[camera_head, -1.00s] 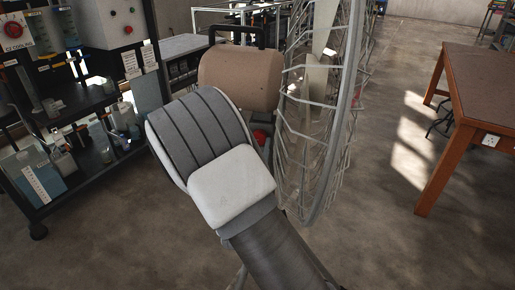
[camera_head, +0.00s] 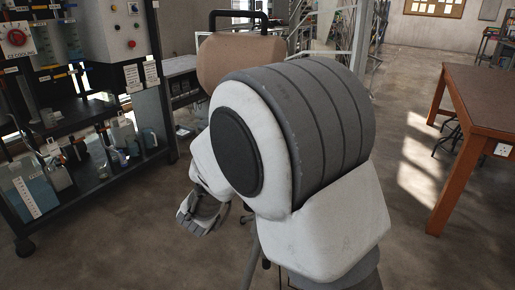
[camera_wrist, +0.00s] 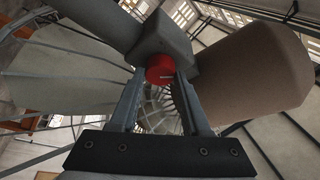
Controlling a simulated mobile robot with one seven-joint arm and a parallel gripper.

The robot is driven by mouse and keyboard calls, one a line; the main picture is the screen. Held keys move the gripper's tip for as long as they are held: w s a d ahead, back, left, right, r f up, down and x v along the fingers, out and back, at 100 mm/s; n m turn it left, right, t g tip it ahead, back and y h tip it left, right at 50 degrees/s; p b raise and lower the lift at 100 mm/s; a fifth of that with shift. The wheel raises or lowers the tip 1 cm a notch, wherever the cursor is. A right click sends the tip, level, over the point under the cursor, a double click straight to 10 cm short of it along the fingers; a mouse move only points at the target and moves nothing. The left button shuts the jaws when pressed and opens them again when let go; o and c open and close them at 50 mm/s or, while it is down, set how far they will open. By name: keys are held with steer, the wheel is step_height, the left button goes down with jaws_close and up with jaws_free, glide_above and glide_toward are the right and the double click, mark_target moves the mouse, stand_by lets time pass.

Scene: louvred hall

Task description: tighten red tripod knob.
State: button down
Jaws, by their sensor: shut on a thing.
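The red knob (camera_wrist: 160,70) sits at the lower front of a dark grey bracket (camera_wrist: 165,38) in the wrist view. My gripper (camera_wrist: 160,79) is shut on it, with one fingertip on each side. In the head view my arm hides the knob. The knob is below a fan with a tan, rounded motor housing (camera_head: 238,58); the housing also fills the right of the wrist view (camera_wrist: 255,70). A thin tripod leg (camera_head: 251,262) shows beside my arm in the head view.
The fan's wire cage (camera_head: 362,30) is largely behind my arm. A dark shelf rack (camera_head: 100,180) with bottles and instruments stands at left. A brown table (camera_head: 490,95) stands at right. Bare floor lies between the fan and the table.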

steer(key=shift+a+r+m+g+y, duration=0.1)
steer(key=shift+m+g, duration=0.55)
steer(key=shift+m, duration=1)
steer(key=shift+r+m+g+y, duration=0.1)
steer(key=shift+m+g, duration=0.5)
steer(key=shift+m, duration=1)
steer(key=shift+a+r+m+g+y, duration=0.1)
steer(key=shift+m+g, duration=0.55)
steer(key=shift+m, duration=1)
steer(key=c, duration=0.7)
jaws_free()
steer(key=shift+o, duration=0.2)
steer(key=p+v, duration=0.3)
steer(key=v, duration=1.4)
steer(key=shift+s+p, duration=0.25)
steer(key=shift+p, duration=0.1)
steer(key=shift+r, duration=0.1)
